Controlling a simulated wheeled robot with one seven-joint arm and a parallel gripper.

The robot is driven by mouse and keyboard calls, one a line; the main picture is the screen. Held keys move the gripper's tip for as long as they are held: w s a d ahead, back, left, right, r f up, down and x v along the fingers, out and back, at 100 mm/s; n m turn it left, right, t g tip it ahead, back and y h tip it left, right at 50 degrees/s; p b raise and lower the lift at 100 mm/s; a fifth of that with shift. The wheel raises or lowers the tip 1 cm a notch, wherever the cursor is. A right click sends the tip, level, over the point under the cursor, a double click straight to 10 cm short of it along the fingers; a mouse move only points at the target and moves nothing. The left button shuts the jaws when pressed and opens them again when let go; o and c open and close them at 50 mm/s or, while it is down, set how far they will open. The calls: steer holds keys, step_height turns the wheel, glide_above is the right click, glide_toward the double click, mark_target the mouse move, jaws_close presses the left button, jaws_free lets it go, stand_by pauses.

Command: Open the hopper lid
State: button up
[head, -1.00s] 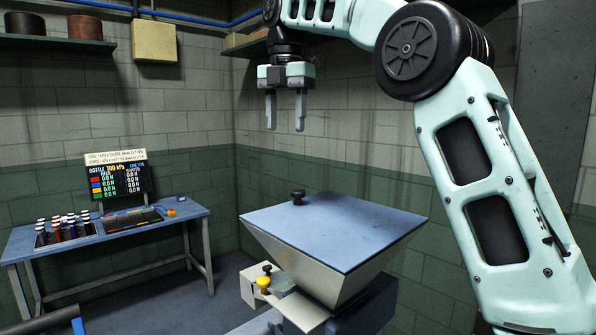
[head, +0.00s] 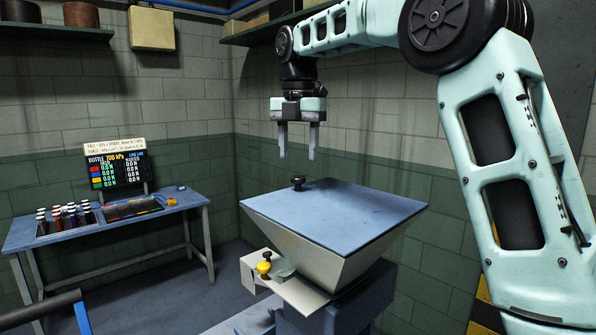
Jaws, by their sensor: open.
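The hopper lid (head: 340,217) is a flat blue-grey plate lying closed on top of the hopper. A black knob (head: 298,183) stands on the lid near its back left edge. The hopper (head: 312,247) is a pale metal funnel below the lid. My gripper (head: 297,153) points down with its two grey fingers spread apart and empty. In the picture, its fingertips show just above the knob, with a gap between. The inside of the hopper is hidden by the lid.
A yellow-topped knob (head: 264,268) sits on a bracket at the hopper's front left. A blue workbench (head: 110,230) at the left carries several small bottles and a display screen (head: 116,172). A shelf (head: 275,25) hangs on the wall above my gripper.

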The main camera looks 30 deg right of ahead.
mark_target(298, 176)
steer(key=shift+f+p, duration=0.35)
steer(key=shift+f, duration=2.3)
steer(key=shift+r, duration=0.1)
jaws_close()
